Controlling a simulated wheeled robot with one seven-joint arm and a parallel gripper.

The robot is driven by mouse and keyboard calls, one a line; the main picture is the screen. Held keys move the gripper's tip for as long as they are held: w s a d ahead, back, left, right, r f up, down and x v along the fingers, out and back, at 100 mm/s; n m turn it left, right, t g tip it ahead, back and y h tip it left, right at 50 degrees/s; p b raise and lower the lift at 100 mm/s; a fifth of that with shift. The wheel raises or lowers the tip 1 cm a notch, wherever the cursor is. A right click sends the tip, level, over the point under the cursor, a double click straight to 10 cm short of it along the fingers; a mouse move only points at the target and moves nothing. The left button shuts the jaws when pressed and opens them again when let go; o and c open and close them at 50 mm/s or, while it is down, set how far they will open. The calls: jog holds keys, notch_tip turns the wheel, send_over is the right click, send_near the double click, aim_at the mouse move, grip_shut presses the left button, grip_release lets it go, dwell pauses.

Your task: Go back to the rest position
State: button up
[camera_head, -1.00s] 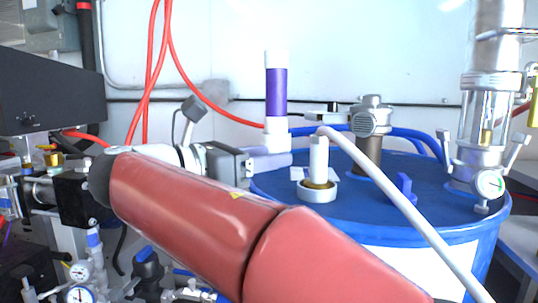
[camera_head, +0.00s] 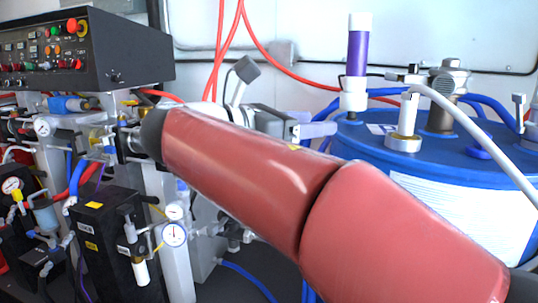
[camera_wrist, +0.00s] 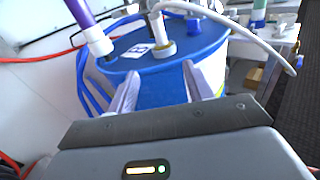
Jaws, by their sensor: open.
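My gripper (camera_wrist: 160,72) is open and empty, its two pale fingers apart over the blue drum's edge in the wrist view. In the head view a pale finger (camera_head: 318,130) shows left of the drum (camera_head: 400,158), and my red arm hides much of the gripper. A purple tube with white ends (camera_head: 357,55) stands upright at the drum's left rim. It also shows in the wrist view (camera_wrist: 86,20), left of the fingers and apart from them.
A white fitting with a hose (camera_head: 404,120) and a metal fitting (camera_head: 443,95) stand on the drum. A black control panel (camera_head: 85,50) is at upper left, with gauges, valves and a black box (camera_head: 105,240) below. Red hoses (camera_head: 228,45) hang along the wall.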

jog(key=s+d+f+m+g+y, duration=0.1)
jog(key=s+d+f+m+y, duration=0.25)
jog(key=f, duration=0.25)
jog(key=s+d+f+m+g+y, duration=0.1)
jog(key=s+d+f+m+y, duration=0.2)
jog(key=f, duration=0.4)
jog(key=s+d+f+m+g+y, duration=0.1)
jog(key=s+d+f+m, duration=0.15)
jog(key=d+f, duration=0.3)
jog(key=s+a+f+m+y, duration=0.1)
jog(key=s+f+m+y, duration=0.2)
jog(key=f+m, duration=0.3)
jog(key=s+a+f+m+y, duration=0.1)
jog(key=s+f+m+y, duration=0.3)
jog(key=f+m, duration=0.3)
jog(key=shift+s+f+m+y, duration=0.2)
jog(key=shift+m+y, duration=0.25)
jog(key=shift+m, duration=0.05)
